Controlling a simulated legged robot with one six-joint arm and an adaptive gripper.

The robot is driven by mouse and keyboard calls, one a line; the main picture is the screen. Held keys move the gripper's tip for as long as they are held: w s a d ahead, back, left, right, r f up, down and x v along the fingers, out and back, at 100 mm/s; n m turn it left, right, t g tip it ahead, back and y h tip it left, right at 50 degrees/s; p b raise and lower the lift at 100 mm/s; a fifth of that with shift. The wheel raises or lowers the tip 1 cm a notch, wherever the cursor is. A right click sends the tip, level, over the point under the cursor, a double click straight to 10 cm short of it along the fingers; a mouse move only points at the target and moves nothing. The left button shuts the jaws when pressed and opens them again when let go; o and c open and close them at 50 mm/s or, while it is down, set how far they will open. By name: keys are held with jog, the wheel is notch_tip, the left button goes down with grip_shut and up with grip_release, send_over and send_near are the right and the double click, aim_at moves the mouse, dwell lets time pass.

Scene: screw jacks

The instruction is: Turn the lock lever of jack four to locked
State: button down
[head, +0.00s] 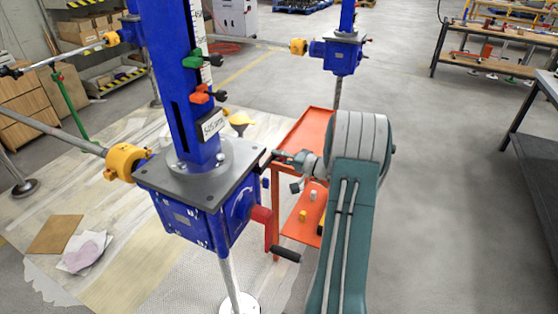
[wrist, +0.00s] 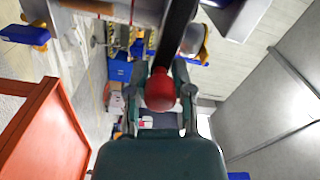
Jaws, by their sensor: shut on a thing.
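The nearest blue screw jack (head: 190,210) stands upright, with a grey top plate (head: 195,185) and a tall blue column; no jack number is readable. A dark lever ending in a red knob (wrist: 160,90) shows in the wrist view. My gripper (wrist: 162,100) is shut on that red knob, a finger on each side. In the head view my gripper (head: 283,157) is at the right corner of the top plate, where a short dark piece of the lever (head: 266,162) shows; the knob is hidden there.
An orange cart (head: 309,124) with small items stands just behind and below my gripper. A red block (head: 262,215) and a black crank handle (head: 286,254) stick out from the near jack. Another blue jack (head: 341,55) stands behind. Open floor lies to the right.

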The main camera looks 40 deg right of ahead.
jog(key=shift+a+r+n, duration=0.15)
jog(key=shift+a+n, duration=0.05)
jog(key=shift+n, duration=0.1)
jog(key=c, duration=0.5)
grip_release()
jog(key=shift+a, duration=0.15)
jog(key=shift+s+d, duration=0.2)
jog(key=shift+d, duration=0.15)
jog(key=v, duration=1.1)
jog(key=shift+s, duration=0.15)
